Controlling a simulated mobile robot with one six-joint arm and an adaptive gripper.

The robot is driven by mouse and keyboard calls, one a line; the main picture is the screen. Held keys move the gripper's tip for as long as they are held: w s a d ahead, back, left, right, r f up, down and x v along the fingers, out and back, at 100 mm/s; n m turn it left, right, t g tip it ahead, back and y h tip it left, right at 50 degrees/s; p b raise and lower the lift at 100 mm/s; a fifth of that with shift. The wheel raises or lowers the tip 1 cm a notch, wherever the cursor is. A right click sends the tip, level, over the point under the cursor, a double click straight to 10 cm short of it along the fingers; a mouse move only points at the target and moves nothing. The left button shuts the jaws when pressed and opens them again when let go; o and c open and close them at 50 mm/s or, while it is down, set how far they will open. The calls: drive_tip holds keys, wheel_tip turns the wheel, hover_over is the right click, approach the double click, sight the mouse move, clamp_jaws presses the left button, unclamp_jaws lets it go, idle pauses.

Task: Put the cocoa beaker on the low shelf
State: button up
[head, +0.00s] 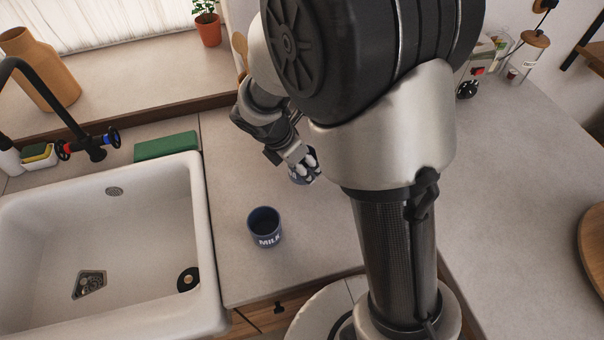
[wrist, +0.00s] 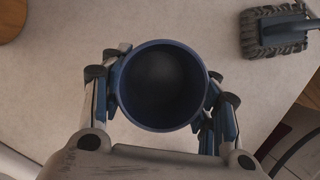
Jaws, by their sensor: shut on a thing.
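My gripper (head: 304,163) is shut on a dark blue beaker (head: 302,180), low over or on the counter behind the sink's right side. The arm and fingers cover most of it in the head view, and its lettering is too small to read. In the wrist view the held beaker (wrist: 162,88) shows from above, open and dark inside, with fingers on both sides. A second dark blue beaker (head: 265,229), marked MILK, stands upright on the counter, apart from my gripper. I cannot make out the low shelf.
A white sink (head: 213,290) with a black tap (head: 92,152) lies left. A potted plant (head: 208,28) and tan vase (head: 40,70) stand at the back. A dark brush-like thing (wrist: 275,32) lies near the beaker. The right counter is mostly clear.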

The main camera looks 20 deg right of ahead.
drive_tip(key=shift+f+b, duration=0.75)
drive_tip(key=shift+f, duration=1.15)
drive_tip(key=shift+f, duration=0.1)
drive_tip(key=o, duration=1.2)
